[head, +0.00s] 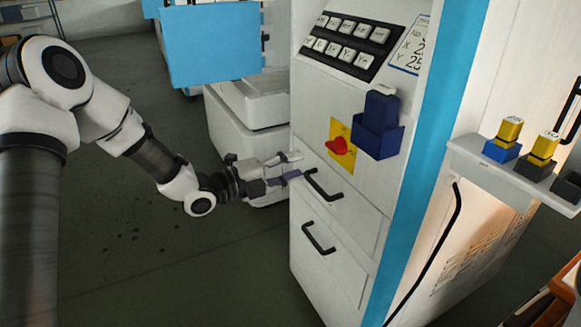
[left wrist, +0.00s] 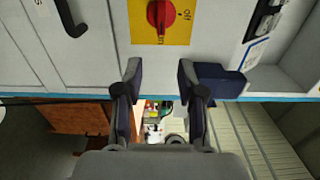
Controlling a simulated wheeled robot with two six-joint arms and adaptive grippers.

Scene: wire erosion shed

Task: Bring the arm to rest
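My left arm comes in from the left in the head view. Its gripper (head: 290,167) is in front of the white machine cabinet, near the upper drawer handle and lower left of the red rotary switch (head: 338,146). In the left wrist view my left gripper (left wrist: 158,72) has its two fingers apart, with nothing between them. The red switch also shows in the left wrist view (left wrist: 160,15), on a yellow plate marked "off", beyond the fingertips and apart from them. My right gripper is not in view.
A dark blue holder (head: 378,128) is on the cabinet front (head: 320,103), right of the switch. Black drawer handles (head: 319,238) stick out below. A white shelf (head: 490,165) holds yellow-topped blocks. Open floor (head: 150,260) lies left of the cabinet.

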